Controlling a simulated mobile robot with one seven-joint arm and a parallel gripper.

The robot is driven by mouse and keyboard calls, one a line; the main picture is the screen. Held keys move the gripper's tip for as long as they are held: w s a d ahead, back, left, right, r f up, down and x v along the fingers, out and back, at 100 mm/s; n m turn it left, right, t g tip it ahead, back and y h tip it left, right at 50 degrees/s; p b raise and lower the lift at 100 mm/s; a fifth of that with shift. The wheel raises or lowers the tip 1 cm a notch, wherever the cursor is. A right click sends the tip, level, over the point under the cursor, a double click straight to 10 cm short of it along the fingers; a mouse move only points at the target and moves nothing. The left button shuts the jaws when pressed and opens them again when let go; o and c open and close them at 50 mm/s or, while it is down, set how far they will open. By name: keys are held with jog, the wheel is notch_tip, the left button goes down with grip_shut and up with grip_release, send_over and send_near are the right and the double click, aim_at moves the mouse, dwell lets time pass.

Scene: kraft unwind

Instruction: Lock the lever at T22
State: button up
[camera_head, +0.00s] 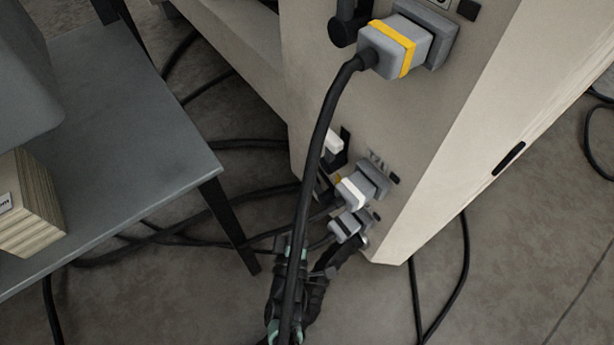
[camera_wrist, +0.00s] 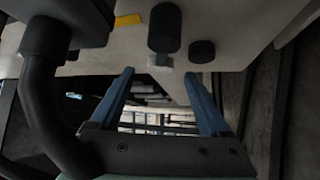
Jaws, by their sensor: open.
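On the beige cabinet's lower panel, a label (camera_head: 378,157) beginning "T2" is too small to read fully. Below it is a grey connector with a white band (camera_head: 354,190). A white lever-like piece (camera_head: 333,143) stands on a black mount to its left, partly behind a thick cable. A lower grey connector with a dark band (camera_head: 345,226) sits beneath. My gripper (camera_head: 305,256) is low beside that connector, partly hidden by the cable. In the wrist view my gripper (camera_wrist: 159,74) has its blue fingers apart and empty. A black knob-like piece (camera_wrist: 165,30) with a pale end lies just beyond them.
A larger connector with a yellow band (camera_head: 405,45) is higher on the cabinet (camera_head: 460,110); its thick black cable (camera_head: 318,150) hangs across my arm. A grey table (camera_head: 130,125) stands left. Several cables lie on the floor. Floor right of the cabinet is more open.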

aim_at(307, 176)
jog(key=b+x, duration=0.2)
jog(key=x, duration=0.2)
jog(key=shift+w+d+f, duration=0.1)
jog(key=shift+w, duration=0.2)
jog(key=shift+w+d+r, duration=0.1)
jog(key=shift+w+r, duration=0.15)
jog(key=shift+w, duration=0.35)
grip_shut()
dwell(0.6)
